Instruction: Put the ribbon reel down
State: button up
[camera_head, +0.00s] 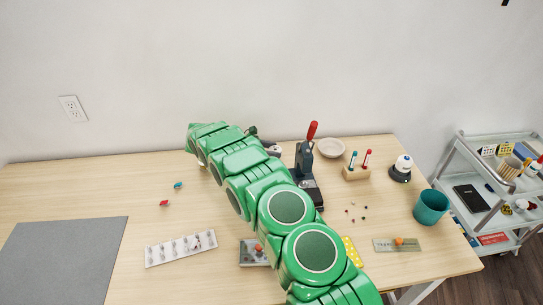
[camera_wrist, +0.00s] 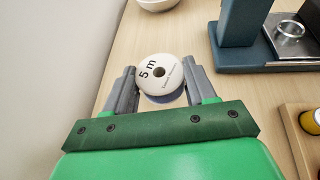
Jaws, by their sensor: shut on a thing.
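The ribbon reel (camera_wrist: 161,75) is a white disc marked "5 m" with a dark centre hole. It sits between the two grey fingers of my gripper (camera_wrist: 160,88) in the wrist view, with the wooden table (camera_wrist: 125,60) behind it. My gripper is shut on the reel. A bluish-grey patch shows just below the reel between the fingers; I cannot tell whether it is a shadow or part of the reel. In the head view my green arm reaches to the back of the table, and a small pale part near its end (camera_head: 273,150) may be the reel.
A dark press with a red handle (camera_head: 306,150) stands right of my gripper. Near it are a pale bowl (camera_head: 331,148), a wooden holder (camera_head: 355,173), a bell-like device (camera_head: 401,169) and a teal cup (camera_head: 431,207). A grey mat (camera_head: 62,262) lies left. The back-left table is clear.

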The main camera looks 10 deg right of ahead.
jog(key=shift+f, duration=1.35)
jog(key=o, duration=1)
jog(key=shift+f, duration=0.1)
jog(key=shift+o, duration=0.2)
jog(key=shift+a+r, duration=0.25)
jog(key=v, duration=1.1)
jog(key=shift+s+a, duration=0.1)
jog(key=shift+a, duration=0.1)
jog(key=shift+r, duration=0.2)
